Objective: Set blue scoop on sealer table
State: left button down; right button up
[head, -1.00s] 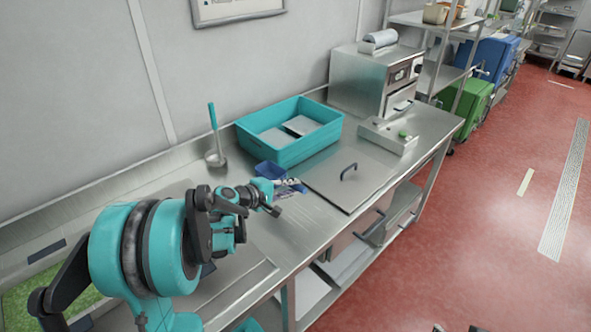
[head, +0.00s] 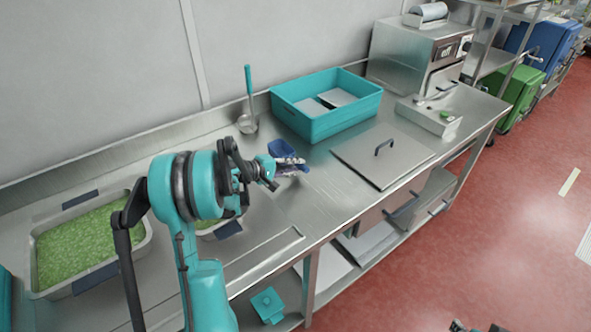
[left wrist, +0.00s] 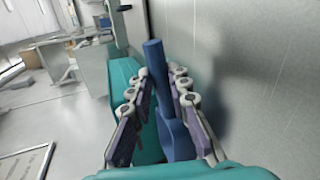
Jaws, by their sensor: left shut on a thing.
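The blue scoop (head: 282,149) is in my left gripper (head: 291,164), over the steel sealer table (head: 325,200), left of the teal crate. In the left wrist view the blue handle (left wrist: 154,62) stands between the two purple-and-grey fingers (left wrist: 164,100), which are shut on it. I cannot tell whether the scoop touches the table top. Dark parts at the bottom edge of the head view may be my right gripper (head: 477,327); too little shows to tell its state.
A teal crate (head: 312,127) and a ladle (head: 248,105) stand at the back. A steel lid (head: 362,165) with a dark handle lies to the right, before a sealer machine (head: 410,55). A tray of green bits (head: 82,240) is at left. Bare steel lies in front of the scoop.

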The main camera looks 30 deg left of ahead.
pick_arm(q)
jog(key=shift+f, duration=0.1)
jog(key=shift+f, duration=0.15)
jog(key=c, duration=1.4)
grip_release()
jog(key=shift+c, duration=0.2)
